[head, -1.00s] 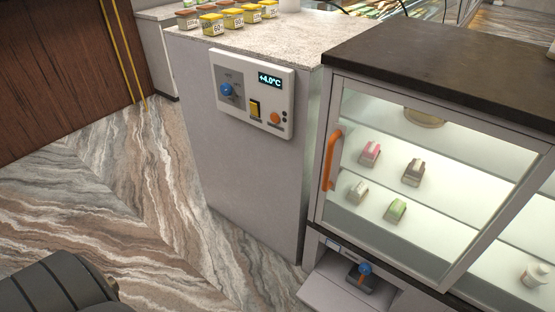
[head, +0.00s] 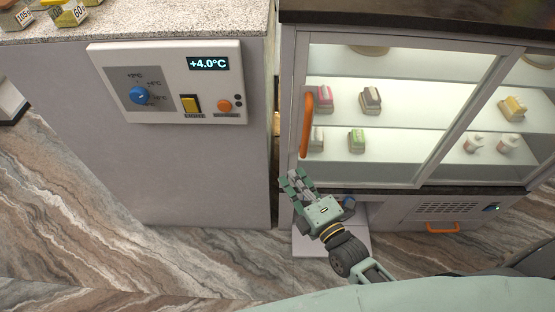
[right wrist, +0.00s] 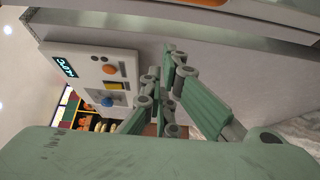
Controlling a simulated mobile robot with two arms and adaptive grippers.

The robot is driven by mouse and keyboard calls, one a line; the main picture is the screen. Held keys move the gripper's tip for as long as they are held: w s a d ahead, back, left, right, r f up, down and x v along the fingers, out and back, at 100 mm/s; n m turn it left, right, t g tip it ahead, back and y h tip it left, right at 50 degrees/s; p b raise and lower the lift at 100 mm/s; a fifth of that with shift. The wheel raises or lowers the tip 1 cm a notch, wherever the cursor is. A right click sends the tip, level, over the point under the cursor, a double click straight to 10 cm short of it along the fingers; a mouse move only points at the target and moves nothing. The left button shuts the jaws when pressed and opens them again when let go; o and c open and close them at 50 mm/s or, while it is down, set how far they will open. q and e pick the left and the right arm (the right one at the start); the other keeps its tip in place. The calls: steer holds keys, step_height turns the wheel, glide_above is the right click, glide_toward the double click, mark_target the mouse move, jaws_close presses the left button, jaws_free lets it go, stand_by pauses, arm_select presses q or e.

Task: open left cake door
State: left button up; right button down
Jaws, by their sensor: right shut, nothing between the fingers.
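The left cake door (head: 400,110) is a glass panel in a pale frame on the display case. It stands closed, with a vertical orange handle (head: 307,122) at its left side. My right gripper (head: 292,182) is shut and empty just below the handle's lower end, in front of the case's lower left corner. It appears apart from the handle. In the right wrist view the shut fingers (right wrist: 163,66) point towards the grey panel side. My left gripper is not in view.
A counter with a control panel (head: 168,84) reading +4.0°C stands left of the case. Cakes sit on the lit shelves behind the glass. A low open flap or drawer (head: 330,245) juts out below the door. A vent and a lower orange handle (head: 442,228) are at right.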

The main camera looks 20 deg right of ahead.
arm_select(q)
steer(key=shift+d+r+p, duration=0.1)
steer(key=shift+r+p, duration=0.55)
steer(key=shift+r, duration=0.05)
arm_select(e)
steer(key=w+d, duration=0.2)
steer(key=w, duration=0.6)
steer(key=shift+w, duration=0.3)
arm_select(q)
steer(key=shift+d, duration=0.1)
